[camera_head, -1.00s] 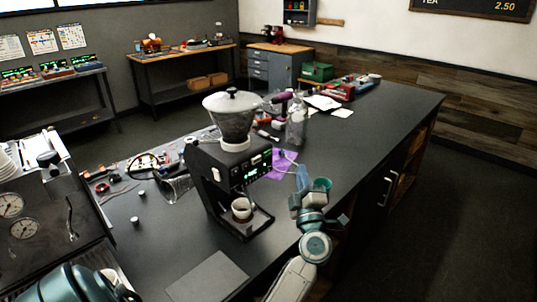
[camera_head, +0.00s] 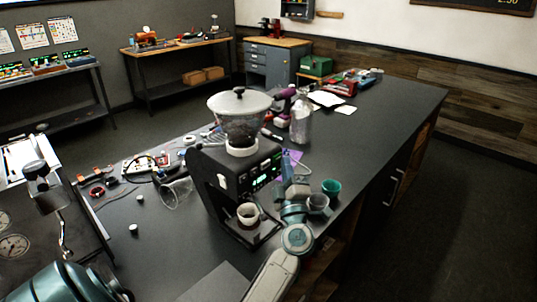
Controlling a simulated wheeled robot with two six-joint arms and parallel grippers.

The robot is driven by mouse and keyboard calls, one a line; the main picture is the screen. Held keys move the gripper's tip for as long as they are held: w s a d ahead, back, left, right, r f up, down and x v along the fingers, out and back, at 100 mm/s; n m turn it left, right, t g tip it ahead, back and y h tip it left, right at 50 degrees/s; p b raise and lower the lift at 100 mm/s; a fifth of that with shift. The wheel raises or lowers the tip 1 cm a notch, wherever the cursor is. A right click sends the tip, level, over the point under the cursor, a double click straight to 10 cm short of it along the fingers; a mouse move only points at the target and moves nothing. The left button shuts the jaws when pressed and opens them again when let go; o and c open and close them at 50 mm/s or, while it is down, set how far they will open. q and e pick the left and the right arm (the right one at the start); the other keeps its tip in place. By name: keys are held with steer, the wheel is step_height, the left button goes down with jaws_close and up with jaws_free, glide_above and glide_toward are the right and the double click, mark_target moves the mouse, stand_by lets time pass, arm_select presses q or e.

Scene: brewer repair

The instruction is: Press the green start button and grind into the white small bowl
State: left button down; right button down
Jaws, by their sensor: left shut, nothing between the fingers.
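The black grinder (camera_head: 232,178) stands on the dark counter with a lidded clear hopper (camera_head: 240,125) on top. Its front panel (camera_head: 264,174) has small lit green spots; I cannot tell which is the start button. The small white bowl (camera_head: 248,213) sits upright on the grinder's base, under its head.
A glass funnel (camera_head: 176,191) lies left of the grinder. The counter's right part is clear.

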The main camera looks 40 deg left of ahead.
steer(key=shift+s+a+f, duration=0.1)
steer(key=shift+s+a, duration=0.15)
steer(key=shift+s, duration=0.1)
stand_by(0.8)
steer(key=shift+d, duration=0.2)
steer(key=shift+d, duration=0.3)
stand_by(0.4)
